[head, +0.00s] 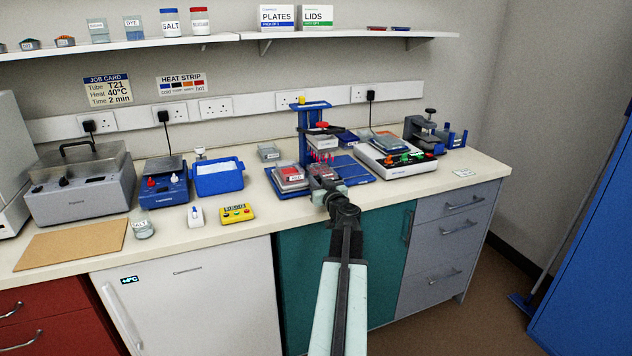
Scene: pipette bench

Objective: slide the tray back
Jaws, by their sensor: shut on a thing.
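A blue pipetting stand (304,140) stands on the bench with an upright column, a crosshead and a row of red tips hanging below it. At its foot a flat blue tray (358,171) lies on the bench. A grey block with a red top (290,173) sits at its left, and a dark red-topped piece (322,171) sits at the middle. My gripper (326,187) is at the tray's front edge, below the tips, and is shut there. My gripper and wrist hide the exact contact.
Right of the stand are a white instrument (396,160) with coloured knobs and a dark clamp device (425,128). Left are a blue tub (219,180), a yellow timer (237,213) and a blue heater (164,185).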

